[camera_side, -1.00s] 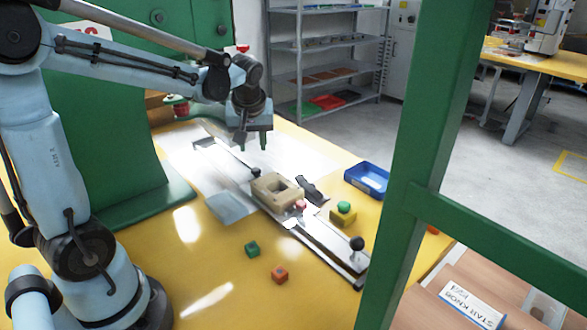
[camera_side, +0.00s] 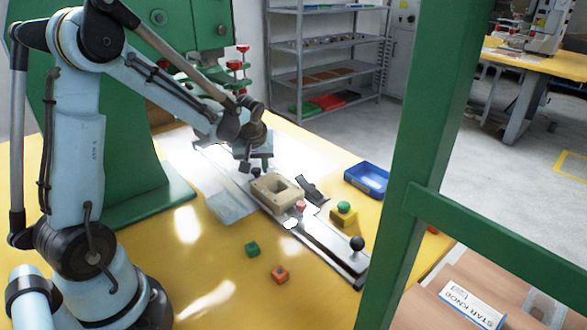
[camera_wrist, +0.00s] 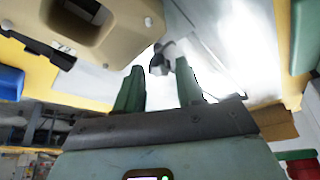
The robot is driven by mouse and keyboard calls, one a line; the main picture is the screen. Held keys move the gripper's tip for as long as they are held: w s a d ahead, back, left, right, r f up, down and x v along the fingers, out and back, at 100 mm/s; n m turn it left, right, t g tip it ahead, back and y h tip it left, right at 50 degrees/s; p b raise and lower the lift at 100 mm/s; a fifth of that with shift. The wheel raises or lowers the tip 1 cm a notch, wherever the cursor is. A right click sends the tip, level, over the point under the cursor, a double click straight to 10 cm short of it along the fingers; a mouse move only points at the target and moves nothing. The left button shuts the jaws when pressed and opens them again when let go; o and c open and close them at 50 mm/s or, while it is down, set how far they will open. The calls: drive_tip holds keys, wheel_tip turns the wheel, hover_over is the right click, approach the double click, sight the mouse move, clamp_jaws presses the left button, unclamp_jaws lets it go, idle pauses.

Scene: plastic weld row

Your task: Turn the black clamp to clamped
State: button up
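In the wrist view the dark knob (camera_wrist: 160,63) shows ahead, between the two green fingers. My gripper (camera_side: 255,164) is just above and around the knob in the side view; contact cannot be told. My gripper (camera_wrist: 158,85) is open, with a gap between its fingers and nothing gripped. A dark flat bar (camera_side: 313,190) lies beside the tan block (camera_side: 280,188), on its far side.
A black ball knob (camera_side: 357,243) stands at the rail's right end. A blue tray (camera_side: 367,179) and a yellow block with a green button (camera_side: 344,214) are to the right. Green (camera_side: 251,249) and orange (camera_side: 280,274) cubes lie in front. A green machine frame stands at left.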

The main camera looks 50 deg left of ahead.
drive_tip(key=shift+c, duration=0.3)
clamp_jaws()
